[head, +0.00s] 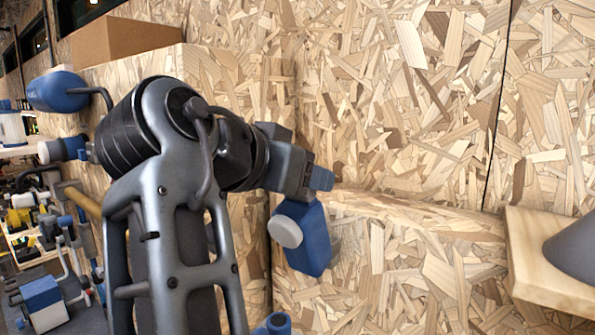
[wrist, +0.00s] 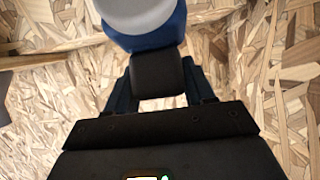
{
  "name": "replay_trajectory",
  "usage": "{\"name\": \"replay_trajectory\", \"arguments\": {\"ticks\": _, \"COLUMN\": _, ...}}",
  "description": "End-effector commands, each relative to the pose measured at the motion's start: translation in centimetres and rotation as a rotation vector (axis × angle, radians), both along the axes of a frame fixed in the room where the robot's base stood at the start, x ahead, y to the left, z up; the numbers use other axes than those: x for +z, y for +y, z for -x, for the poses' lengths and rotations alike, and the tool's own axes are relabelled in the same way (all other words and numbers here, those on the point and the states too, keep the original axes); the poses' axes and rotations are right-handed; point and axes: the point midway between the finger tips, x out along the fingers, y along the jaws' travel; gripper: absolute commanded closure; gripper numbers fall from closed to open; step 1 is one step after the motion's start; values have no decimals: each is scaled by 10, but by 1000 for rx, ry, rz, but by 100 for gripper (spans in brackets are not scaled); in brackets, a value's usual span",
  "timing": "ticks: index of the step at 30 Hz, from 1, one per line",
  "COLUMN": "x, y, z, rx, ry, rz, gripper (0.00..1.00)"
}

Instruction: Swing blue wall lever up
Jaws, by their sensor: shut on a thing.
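The blue wall lever (head: 312,248) is a blue block with a pale round cap on its side, set against the chipboard wall. In the wrist view its blue body (wrist: 150,40) and pale cap are at the top, with a dark, blocky grip (wrist: 157,74) reaching down from the body. My gripper (wrist: 160,88) has its two dark blue fingers on either side of that grip and is shut on it. In the head view my gripper (head: 320,178) is just above the blue block. The dark grip is hidden there by my gripper.
A wooden shelf with a grey cone-like object (head: 575,248) juts out at the right. A cardboard box (head: 122,40) sits on a ledge at the upper left. A blue cylinder (head: 57,92) and shelves with small items are at the left. Another blue part (head: 272,325) shows at the bottom.

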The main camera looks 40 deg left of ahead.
Motion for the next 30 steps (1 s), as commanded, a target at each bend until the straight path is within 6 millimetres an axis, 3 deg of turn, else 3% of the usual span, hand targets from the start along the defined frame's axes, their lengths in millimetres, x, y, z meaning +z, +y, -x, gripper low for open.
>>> {"name": "replay_trajectory", "arguments": {"ticks": 1, "x": -9, "y": -1, "z": -2, "rx": -5, "ry": 18, "rz": 10, "gripper": 100}}
{"name": "replay_trajectory", "arguments": {"ticks": 11, "x": -11, "y": -1, "z": -2, "rx": -5, "ry": 22, "rz": 13, "gripper": 100}}
{"name": "replay_trajectory", "arguments": {"ticks": 12, "x": -11, "y": -1, "z": -2, "rx": -5, "ry": 22, "rz": 13, "gripper": 45}}
{"name": "replay_trajectory", "arguments": {"ticks": 18, "x": -8, "y": -1, "z": -1, "rx": -3, "ry": 16, "rz": 9, "gripper": 26}}
{"name": "replay_trajectory", "arguments": {"ticks": 26, "x": -5, "y": 0, "z": 1, "rx": -1, "ry": 10, "rz": 5, "gripper": 26}}
{"name": "replay_trajectory", "arguments": {"ticks": 30, "x": 0, "y": 0, "z": 12, "rx": 2, "ry": 9, "rz": 4, "gripper": 26}}
